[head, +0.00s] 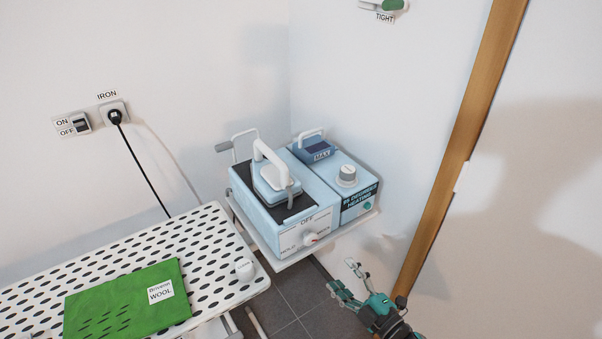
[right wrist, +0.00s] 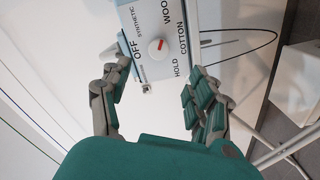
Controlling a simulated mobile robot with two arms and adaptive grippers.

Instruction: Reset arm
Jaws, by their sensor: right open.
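My right gripper (head: 347,283) is at the lower right of the head view, in front of and below the iron station. It is open and empty, and its spread fingers also show in the right wrist view (right wrist: 155,95). The light-blue iron station (head: 318,222) stands on a white shelf, with the iron (head: 270,177) resting on its top. Its dial (head: 311,239) is on the front face, under the OFF label. In the right wrist view the dial (right wrist: 157,45) lies beyond the fingertips, apart from them. My left gripper is not in view.
A perforated white ironing board (head: 220,270) with a green wool cloth (head: 125,300) is at the lower left. A plugged-in black cord runs from the wall socket (head: 113,112). A wooden post (head: 455,160) stands close to the right arm. Dark floor tiles show between board and arm.

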